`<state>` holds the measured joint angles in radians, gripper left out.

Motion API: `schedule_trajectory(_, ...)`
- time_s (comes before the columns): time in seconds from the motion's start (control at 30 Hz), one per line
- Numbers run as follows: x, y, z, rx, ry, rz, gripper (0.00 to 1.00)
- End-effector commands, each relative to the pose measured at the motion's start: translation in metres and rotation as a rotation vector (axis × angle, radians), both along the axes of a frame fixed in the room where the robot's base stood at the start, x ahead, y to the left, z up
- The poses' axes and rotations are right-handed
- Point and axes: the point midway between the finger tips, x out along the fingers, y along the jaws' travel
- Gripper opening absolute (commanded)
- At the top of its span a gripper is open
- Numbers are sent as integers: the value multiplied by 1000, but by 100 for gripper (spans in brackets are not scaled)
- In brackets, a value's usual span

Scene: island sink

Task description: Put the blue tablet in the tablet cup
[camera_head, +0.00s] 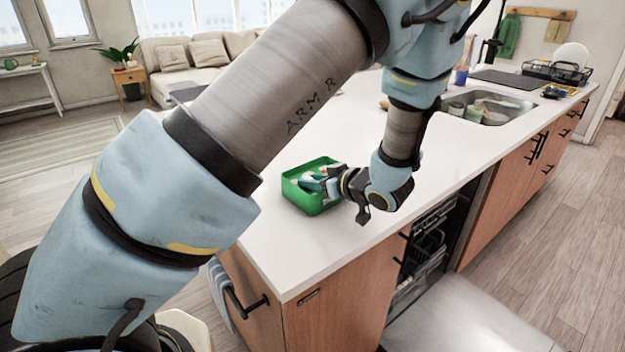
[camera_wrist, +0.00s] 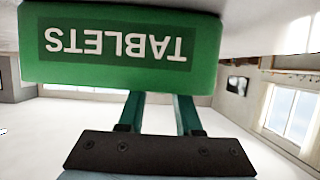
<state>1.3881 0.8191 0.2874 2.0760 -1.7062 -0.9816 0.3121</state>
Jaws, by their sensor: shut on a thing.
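The tablet cup is a green open-topped box (camera_head: 312,203) on the near end of the white counter. In the wrist view its green wall (camera_wrist: 200,75) fills the top, with the upside-down label TABLETS. My gripper (camera_head: 318,182) reaches over the box's right rim, with its fingers at the opening. In the wrist view its two teal fingers (camera_wrist: 158,112) pass behind the labelled wall, which hides their tips. The fingers stand a little apart, shut on what I take to be the blue tablet. The tablet itself is hidden. I cannot tell whether it touches the box floor.
The white counter (camera_head: 375,222) is clear around the box. Its front edge runs close by on the right, above an open dishwasher (camera_head: 425,255). A sink (camera_head: 487,108) with dishes in it and a black dish rack (camera_head: 558,73) are farther back.

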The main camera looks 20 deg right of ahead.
Motion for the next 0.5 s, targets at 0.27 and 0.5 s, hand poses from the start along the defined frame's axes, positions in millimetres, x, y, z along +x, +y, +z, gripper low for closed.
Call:
schedule_trajectory(0.27, 0, 0, -3, 0, 0, 0, 50)
schedule_trajectory(0.5, 0, 0, -3, 0, 0, 0, 63)
